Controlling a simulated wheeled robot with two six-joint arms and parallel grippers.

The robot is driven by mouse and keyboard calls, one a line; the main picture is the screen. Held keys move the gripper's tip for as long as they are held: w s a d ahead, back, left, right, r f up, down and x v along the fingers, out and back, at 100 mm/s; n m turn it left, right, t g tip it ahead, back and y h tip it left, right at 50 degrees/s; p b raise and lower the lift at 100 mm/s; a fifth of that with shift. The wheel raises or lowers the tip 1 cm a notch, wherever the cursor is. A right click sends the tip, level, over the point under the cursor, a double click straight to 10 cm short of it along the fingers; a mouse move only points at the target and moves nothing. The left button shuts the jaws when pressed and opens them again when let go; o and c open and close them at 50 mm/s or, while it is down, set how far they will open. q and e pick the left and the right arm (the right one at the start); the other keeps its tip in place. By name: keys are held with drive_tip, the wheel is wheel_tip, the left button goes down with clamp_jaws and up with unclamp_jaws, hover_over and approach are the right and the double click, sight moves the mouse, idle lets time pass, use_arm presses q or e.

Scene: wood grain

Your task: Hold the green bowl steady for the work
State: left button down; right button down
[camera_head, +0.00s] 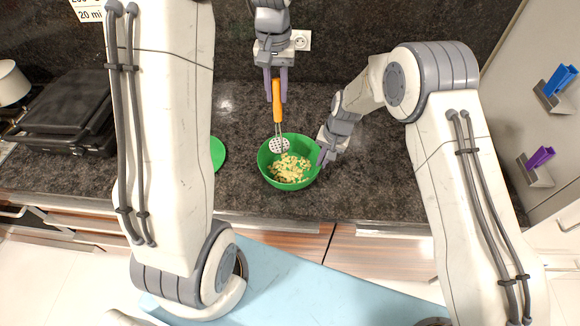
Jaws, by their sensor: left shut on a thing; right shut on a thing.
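The green bowl (312,172) stands on the dark counter near its front edge, with yellow chunks and green bits (290,168) inside. My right gripper (323,156) is shut on the bowl's right rim; its fingertips are small in the picture. My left gripper (276,96) points down from behind the bowl and is shut on the orange handle of a masher (278,116). The masher's perforated head (278,146) is at the back left part of the bowl, above or touching the food; I cannot tell which.
A green plate or lid (217,153), partly hidden by my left arm, lies left of the bowl. A black grill (70,115) and a pot (12,83) are at the far left. A wall socket (301,40) is behind. The counter right of the bowl (400,180) is clear.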

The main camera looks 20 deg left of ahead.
sight(276, 80)
drive_tip(key=c, duration=1)
unclamp_jaws()
drive_tip(key=shift+o, duration=0.2)
use_arm(q)
wheel_tip(276, 80, up, 6)
drive_tip(key=p, duration=0.5)
drive_tip(key=shift+r+p, duration=0.1)
drive_tip(key=shift+p, duration=0.25)
use_arm(e)
wheel_tip(276, 80, up, 17)
drive_tip(key=d, duration=0.2)
drive_tip(key=shift+r, duration=0.15)
